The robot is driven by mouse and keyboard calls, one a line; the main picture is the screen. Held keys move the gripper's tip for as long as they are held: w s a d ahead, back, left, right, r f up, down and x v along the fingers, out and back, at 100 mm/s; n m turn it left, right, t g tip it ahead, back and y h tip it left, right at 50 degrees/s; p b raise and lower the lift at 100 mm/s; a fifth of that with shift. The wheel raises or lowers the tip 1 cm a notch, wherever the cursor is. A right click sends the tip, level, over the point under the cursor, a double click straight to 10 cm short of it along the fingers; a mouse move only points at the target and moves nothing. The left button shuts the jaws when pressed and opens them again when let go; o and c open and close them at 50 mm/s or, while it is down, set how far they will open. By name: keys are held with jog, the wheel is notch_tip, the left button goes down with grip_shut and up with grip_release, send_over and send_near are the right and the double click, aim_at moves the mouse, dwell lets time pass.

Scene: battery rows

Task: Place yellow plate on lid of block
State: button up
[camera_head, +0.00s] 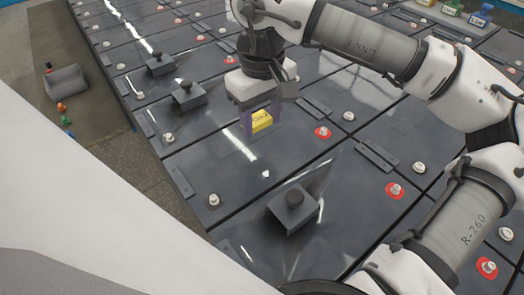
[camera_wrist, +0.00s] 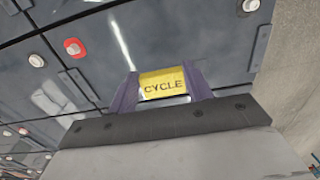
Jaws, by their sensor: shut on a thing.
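My gripper (camera_head: 260,121) is shut on a small yellow plate (camera_head: 264,119) in the head view. The plate sits between the two purple fingers, above the dark grey lid (camera_head: 235,165) of a block. In the wrist view, my gripper (camera_wrist: 162,88) holds the yellow plate (camera_wrist: 163,78), whose dark lettering reads "CYCLE". A gap seems to lie between the plate and the lid, but its size is hard to judge. The block lids are flat and glossy, with terminals along the edges; which one the task means cannot be told.
Dark boxes with round knobs stand on the lids, one in front (camera_head: 293,207) and one at left (camera_head: 187,95). White terminals, some with red rings (camera_head: 394,190), rise from the lids. Yellow, green and blue labelled pieces (camera_head: 480,17) are at top right. A grey bin (camera_head: 66,81) is on the floor.

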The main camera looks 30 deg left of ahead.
aim_at(262, 151)
jog(key=shift+f+b, duration=1.65)
jog(key=shift+f, duration=1.4)
jog(key=shift+f, duration=0.2)
jog(key=o, duration=1)
jog(key=shift+c, duration=0.2)
jog(key=shift+r, duration=0.15)
notch_tip(262, 151, up, 12)
jog(key=p, duration=0.8)
jog(key=shift+r, duration=0.1)
